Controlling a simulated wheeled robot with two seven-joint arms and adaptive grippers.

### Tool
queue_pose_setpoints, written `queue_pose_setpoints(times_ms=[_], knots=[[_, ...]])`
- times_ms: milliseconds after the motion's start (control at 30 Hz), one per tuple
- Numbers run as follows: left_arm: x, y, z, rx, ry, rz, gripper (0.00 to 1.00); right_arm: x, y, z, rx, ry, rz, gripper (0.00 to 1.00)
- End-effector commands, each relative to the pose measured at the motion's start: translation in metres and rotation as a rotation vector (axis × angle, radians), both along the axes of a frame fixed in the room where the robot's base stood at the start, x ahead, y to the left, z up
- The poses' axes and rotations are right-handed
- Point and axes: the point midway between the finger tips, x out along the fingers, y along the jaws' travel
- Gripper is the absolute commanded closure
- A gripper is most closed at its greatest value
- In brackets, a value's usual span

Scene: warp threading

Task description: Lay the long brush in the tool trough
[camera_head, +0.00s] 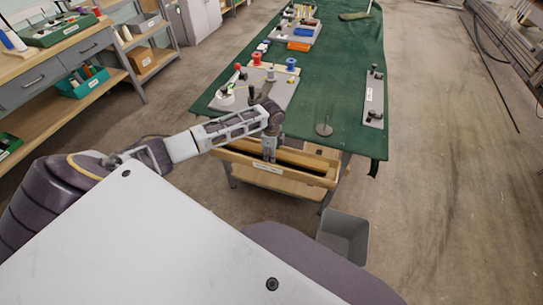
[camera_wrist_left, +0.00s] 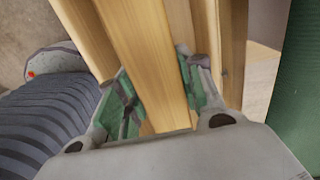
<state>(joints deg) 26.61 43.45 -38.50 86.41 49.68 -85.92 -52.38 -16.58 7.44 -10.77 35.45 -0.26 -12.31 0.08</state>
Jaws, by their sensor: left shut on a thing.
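The tool trough (camera_head: 312,177) is a long, open wooden box with a white label, at the near end of the green table. My left gripper (camera_head: 269,156) points down at it, left of its middle. In the left wrist view, my gripper's green-padded fingers (camera_wrist_left: 158,92) are shut on a long pale wooden bar, which I take for the long brush (camera_wrist_left: 145,50). It runs lengthwise between the trough's wooden walls (camera_wrist_left: 235,45). No bristles show, and I cannot tell whether it touches the trough floor. My right gripper is not in view.
A grey bin (camera_head: 343,238) stands below on the floor. Shelves (camera_head: 75,95) are at left.

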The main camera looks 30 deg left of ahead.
Motion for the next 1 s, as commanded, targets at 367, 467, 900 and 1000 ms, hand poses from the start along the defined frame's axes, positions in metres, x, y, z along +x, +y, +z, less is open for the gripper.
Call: queue_pose_setpoints(times_ms=[367, 467, 900, 1000], knots=[[0.001, 0.000, -0.011, 0.000, -0.002, 0.000, 0.89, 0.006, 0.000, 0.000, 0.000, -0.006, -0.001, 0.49], [0.001, 0.000, -0.011, 0.000, -0.002, 0.000, 0.89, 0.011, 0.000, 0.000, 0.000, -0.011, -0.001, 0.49], [0.000, 0.000, -0.013, 0.000, -0.001, 0.000, 0.54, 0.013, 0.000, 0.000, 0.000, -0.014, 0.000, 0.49], [0.000, 0.000, -0.013, 0.000, -0.002, 0.000, 0.54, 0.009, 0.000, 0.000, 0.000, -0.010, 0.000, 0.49]])
